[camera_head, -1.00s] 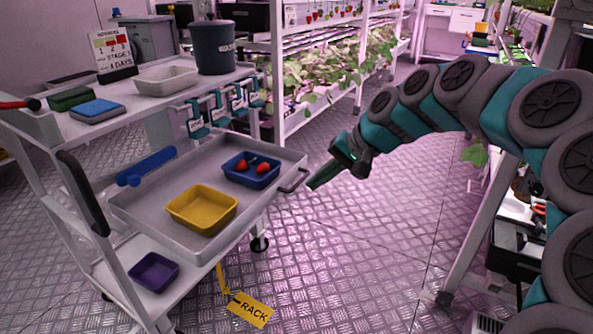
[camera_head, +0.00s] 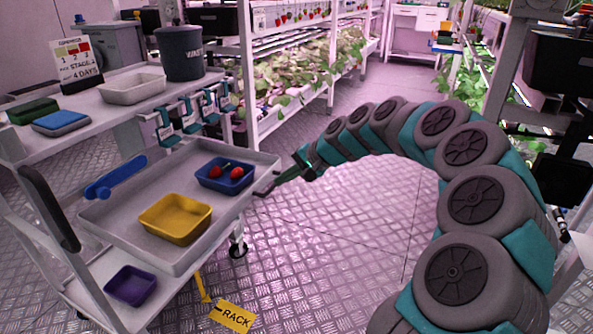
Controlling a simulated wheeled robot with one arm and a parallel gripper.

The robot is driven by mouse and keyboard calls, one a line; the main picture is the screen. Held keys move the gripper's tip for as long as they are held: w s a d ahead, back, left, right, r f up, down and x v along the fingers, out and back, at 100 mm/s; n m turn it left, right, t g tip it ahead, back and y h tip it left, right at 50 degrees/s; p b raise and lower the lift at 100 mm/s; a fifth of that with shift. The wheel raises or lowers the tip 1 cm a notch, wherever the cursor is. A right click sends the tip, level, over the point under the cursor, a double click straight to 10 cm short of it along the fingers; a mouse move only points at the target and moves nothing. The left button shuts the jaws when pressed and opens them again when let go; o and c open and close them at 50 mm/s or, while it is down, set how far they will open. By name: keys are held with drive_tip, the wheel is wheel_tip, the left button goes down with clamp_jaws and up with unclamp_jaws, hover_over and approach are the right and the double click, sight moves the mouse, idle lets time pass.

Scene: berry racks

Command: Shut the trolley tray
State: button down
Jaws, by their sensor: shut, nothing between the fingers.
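The trolley tray (camera_head: 118,231) is a shallow grey tray on the middle level of the white trolley, and it is slid out toward the right.
A purple box (camera_head: 131,285) sits on the lower shelf. Plant racks (camera_head: 300,75) stand behind. The floor right of the trolley is clear.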

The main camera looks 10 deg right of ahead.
sight(262, 176)
drive_tip(key=shift+w+a+r, duration=0.1)
drive_tip(key=shift+w+a, duration=1)
drive_tip(key=shift+a, duration=0.25)
drive_tip(key=shift+w+a+r+p, duration=0.1)
drive_tip(key=shift+w+a+p, duration=0.25)
drive_tip(key=shift+a, duration=0.15)
drive_tip(key=w+a+p, duration=0.1)
drive_tip(key=w+a, duration=0.3)
drive_tip(key=a, duration=0.1)
drive_tip(key=w+a+p, duration=0.1)
drive_tip(key=w+a, duration=0.3)
drive_tip(key=a, duration=0.1)
drive_tip(key=w+a+p, duration=0.2)
drive_tip(key=w+a, duration=0.2)
drive_tip(key=a, duration=0.2)
drive_tip(key=shift+w, duration=0.25)
